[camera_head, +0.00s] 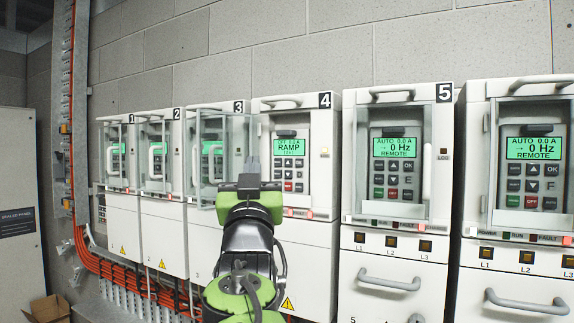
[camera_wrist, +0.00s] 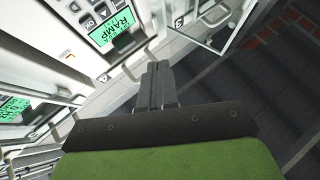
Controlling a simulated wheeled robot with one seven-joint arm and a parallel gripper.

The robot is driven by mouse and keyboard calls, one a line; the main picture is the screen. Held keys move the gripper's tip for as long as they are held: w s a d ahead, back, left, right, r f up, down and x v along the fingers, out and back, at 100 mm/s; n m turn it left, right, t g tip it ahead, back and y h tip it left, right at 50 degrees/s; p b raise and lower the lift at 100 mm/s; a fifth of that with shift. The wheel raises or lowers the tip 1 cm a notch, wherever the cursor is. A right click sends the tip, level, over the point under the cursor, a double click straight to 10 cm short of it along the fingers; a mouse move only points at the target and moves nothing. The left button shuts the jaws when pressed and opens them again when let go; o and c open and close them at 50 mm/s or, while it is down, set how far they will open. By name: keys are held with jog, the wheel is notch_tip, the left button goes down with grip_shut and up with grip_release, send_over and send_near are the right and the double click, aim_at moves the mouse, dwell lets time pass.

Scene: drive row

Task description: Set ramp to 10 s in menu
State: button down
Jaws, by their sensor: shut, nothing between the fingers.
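Drive 4 (camera_head: 290,110) has a grey keypad (camera_head: 290,176) and a lit green display (camera_head: 290,144) reading RAMP in large letters, with a small top line like "OFF 0.0 A". The small line under RAMP is too small to read. In the wrist view, the RAMP display (camera_wrist: 112,28) shows tilted at the upper left, with part of the keypad (camera_wrist: 70,45) beside it. My gripper (camera_head: 250,165) is shut and empty, in front and left of drive 4's keypad, apart from it as far as I can tell. Its narrow fingers (camera_wrist: 159,75) point towards the drives.
A transparent door (camera_head: 222,165) with a handle stands between drive 3 and my gripper. Drive 5 (camera_head: 395,95) and another drive at right (camera_head: 528,95) show 0 Hz, AUTO, REMOTE. Drives 1 (camera_head: 117,128) and 2 (camera_head: 160,122) stand left. Orange cables (camera_head: 100,265) run below.

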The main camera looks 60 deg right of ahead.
aim_at(289, 162)
jog(key=shift+w+d+p, duration=0.15)
jog(key=shift+d+p, duration=1.75)
jog(key=shift+d, duration=2.65)
jog(key=shift+d, duration=0.45)
